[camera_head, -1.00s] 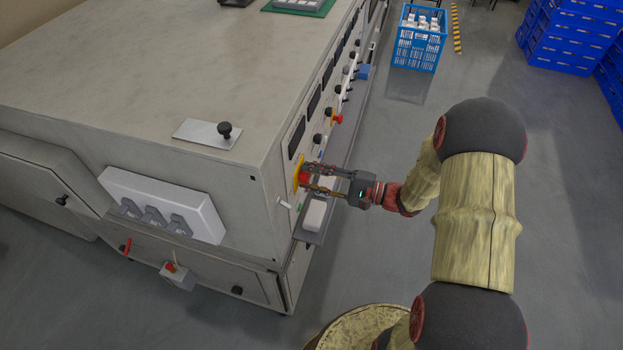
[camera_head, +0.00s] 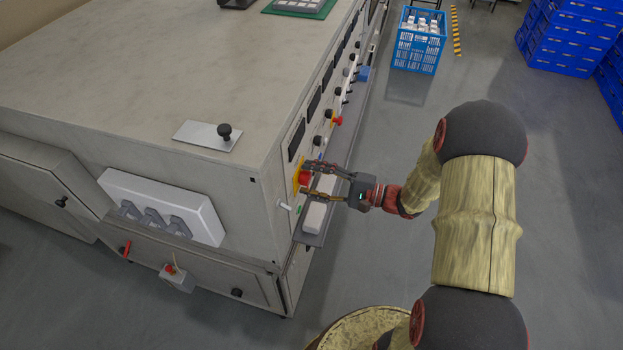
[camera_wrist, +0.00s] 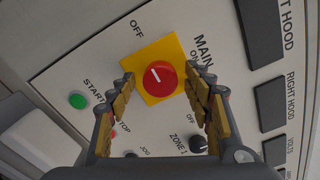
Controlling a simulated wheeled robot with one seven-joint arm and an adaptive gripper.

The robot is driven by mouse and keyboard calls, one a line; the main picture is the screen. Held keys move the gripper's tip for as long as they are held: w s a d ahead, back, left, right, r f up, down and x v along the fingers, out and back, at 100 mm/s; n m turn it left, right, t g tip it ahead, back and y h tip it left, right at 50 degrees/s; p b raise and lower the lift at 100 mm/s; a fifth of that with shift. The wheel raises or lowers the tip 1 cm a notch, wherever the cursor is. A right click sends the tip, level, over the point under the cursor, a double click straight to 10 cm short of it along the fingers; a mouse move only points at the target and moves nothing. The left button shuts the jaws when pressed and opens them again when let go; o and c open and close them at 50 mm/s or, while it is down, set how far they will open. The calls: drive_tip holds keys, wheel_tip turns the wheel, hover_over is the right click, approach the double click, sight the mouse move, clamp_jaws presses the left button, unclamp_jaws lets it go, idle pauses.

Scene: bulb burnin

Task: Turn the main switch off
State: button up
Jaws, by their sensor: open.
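The main switch is a red round knob on a yellow square plate on the machine's side panel, in the head view (camera_head: 305,179) and the wrist view (camera_wrist: 159,78). Its short white mark lies on the upper-left part of its face, towards the OFF lettering. MAIN and ON are lettered to its upper right. My gripper (camera_head: 306,180) is open and empty in front of the knob. In the wrist view my fingers (camera_wrist: 162,100) stand on either side, apart from the knob.
A white block (camera_head: 318,211) lies on the narrow ledge (camera_head: 311,239) below the panel. A green START button (camera_wrist: 77,101) and a ZONE 1 knob (camera_wrist: 198,144) are close by.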

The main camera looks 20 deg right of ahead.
drive_tip(key=v, duration=1.2)
idle(0.5)
